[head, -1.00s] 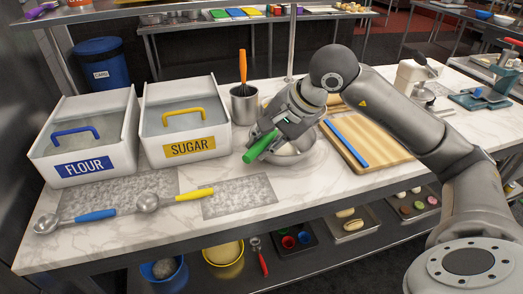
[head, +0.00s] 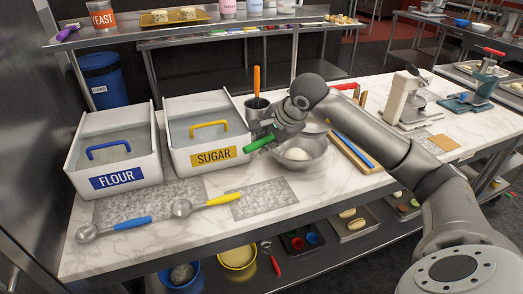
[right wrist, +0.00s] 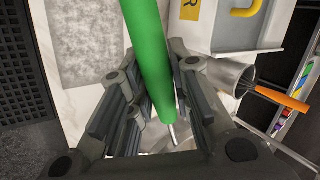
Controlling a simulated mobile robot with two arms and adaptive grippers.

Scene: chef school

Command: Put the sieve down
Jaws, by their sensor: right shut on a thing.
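My right gripper (head: 278,134) is shut on the green handle of the sieve (head: 257,144), between the sugar bin and the metal bowl. The right wrist view shows the green handle (right wrist: 150,55) running between the fingers (right wrist: 155,105), with a thin metal rod at its lower end. The sieve's mesh head is hidden. The metal bowl (head: 318,162) holds a pale ball of dough (head: 297,154) and stands just right of the handle. My left gripper is not in view.
The flour bin (head: 117,180) and sugar bin (head: 211,157) stand to the left. A metal pot (head: 254,110) with an orange-handled tool is behind. A wooden board (head: 352,150) lies right of the bowl. Grey speckled mats (head: 262,198) lie in front, with blue- and yellow-handled scoops nearby.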

